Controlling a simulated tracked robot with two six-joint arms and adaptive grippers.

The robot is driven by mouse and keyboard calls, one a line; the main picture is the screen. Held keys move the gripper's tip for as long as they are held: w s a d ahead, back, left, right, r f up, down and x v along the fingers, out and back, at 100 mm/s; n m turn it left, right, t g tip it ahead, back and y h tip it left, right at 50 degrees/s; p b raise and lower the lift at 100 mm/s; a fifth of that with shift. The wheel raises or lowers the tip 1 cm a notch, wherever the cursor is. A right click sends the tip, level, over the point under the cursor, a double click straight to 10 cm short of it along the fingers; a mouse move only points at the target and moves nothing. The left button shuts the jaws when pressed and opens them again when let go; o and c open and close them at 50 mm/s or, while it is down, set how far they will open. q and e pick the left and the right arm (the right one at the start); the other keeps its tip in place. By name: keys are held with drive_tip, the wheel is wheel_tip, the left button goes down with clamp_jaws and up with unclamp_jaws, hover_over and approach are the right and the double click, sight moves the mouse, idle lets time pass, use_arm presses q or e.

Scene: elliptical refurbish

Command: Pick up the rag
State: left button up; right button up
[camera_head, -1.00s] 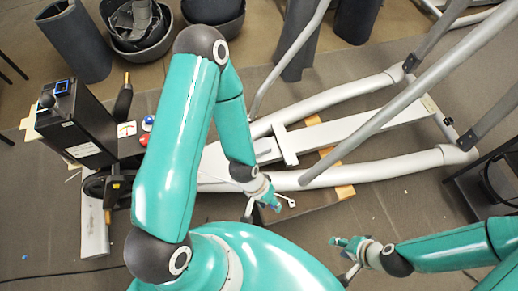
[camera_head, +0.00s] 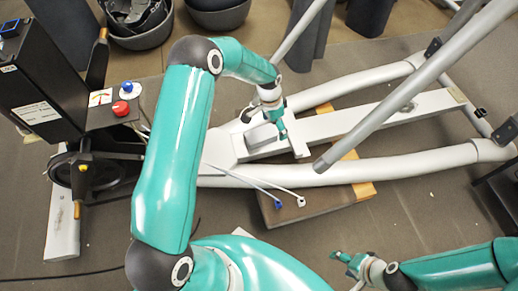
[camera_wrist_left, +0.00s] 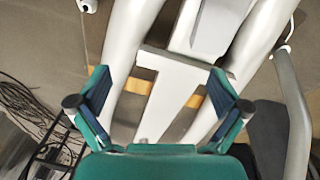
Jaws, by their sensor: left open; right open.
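I cannot make out a rag in either view. My left gripper (camera_head: 281,128) is over the grey elliptical frame (camera_head: 375,128), near its crosspiece. In the left wrist view the left gripper (camera_wrist_left: 157,97) has its two fingers spread wide, with nothing between them but the white T-shaped crosspiece (camera_wrist_left: 170,92) seen beyond. My right gripper (camera_head: 345,259) is at the lower middle of the head view, clear of the frame, and looks empty.
A black box (camera_head: 40,85) stands at left beside a panel with a red button (camera_head: 121,108) and a blue button (camera_head: 127,87). Two cables end over a dark wood-edged board (camera_head: 325,200). Dark bins (camera_head: 140,25) stand behind. Grey handle bars (camera_head: 395,85) cross above the frame.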

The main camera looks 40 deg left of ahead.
use_arm(q)
drive_tip(key=m+y+b, duration=0.1)
drive_tip(key=y+b, duration=0.1)
drive_tip(key=b, duration=0.2)
hover_over(261, 134)
drive_tip(key=f+b, duration=0.3)
drive_tip(key=f, duration=0.8)
drive_tip(key=shift+s+f, duration=0.2)
drive_tip(key=shift+w+f+b, duration=0.15)
drive_tip(key=shift+f+b, duration=0.95)
drive_tip(key=shift+f, duration=1.5)
use_arm(e)
wheel_tip(261, 134, down, 12)
drive_tip(key=shift+r, duration=0.25)
use_arm(q)
drive_tip(key=shift+c, duration=0.3)
drive_tip(key=c, duration=1.2)
drive_tip(key=shift+o, duration=0.2)
drive_tip(key=shift+r, duration=0.15)
